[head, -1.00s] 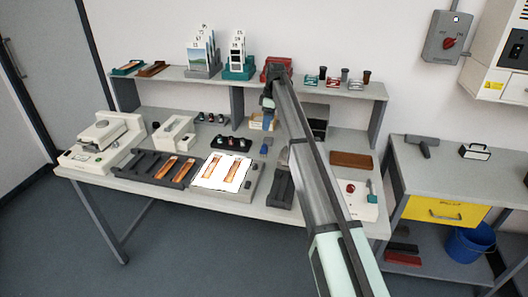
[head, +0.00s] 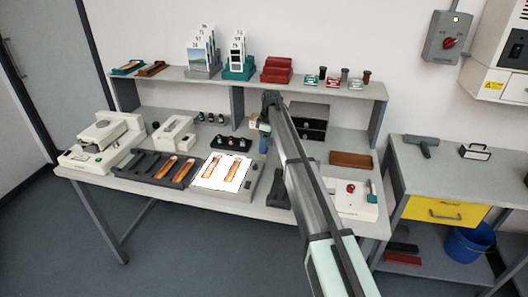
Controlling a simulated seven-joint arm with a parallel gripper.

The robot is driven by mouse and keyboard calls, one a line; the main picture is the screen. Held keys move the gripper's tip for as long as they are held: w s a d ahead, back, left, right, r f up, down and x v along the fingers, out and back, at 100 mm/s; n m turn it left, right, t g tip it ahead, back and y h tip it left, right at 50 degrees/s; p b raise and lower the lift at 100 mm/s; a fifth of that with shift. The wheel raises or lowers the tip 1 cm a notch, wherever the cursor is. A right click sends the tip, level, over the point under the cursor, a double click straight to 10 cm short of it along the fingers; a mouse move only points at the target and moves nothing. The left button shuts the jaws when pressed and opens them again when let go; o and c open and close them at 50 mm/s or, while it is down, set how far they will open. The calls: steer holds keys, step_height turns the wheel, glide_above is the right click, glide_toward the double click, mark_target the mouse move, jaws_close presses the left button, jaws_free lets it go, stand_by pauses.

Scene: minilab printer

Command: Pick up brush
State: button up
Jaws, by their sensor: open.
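My gripper (head: 262,128) is low over the back middle of the workbench, just right of the small tan box. It is small and partly hidden by my arm; the jaws are open. A small blue piece (head: 263,146) shows directly below it, close to the bench top. This may be the brush or part of my fingers; I cannot tell which. No brush can be made out clearly, and I cannot tell whether the jaws touch anything.
A lit panel (head: 222,172) with two orange strips lies at the front of the bench, left of my arm. A dark drawer unit (head: 310,120) stands to the right. The raised shelf (head: 205,75) with card holders and small bottles runs along the back.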

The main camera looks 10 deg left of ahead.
steer(key=f, duration=0.3)
steer(key=shift+s+a+f, duration=0.1)
steer(key=shift+a, duration=0.1)
steer(key=shift+c, duration=0.2)
steer(key=c, duration=1.1)
step_height(320, 180, up, 10)
steer(key=shift+r, duration=0.1)
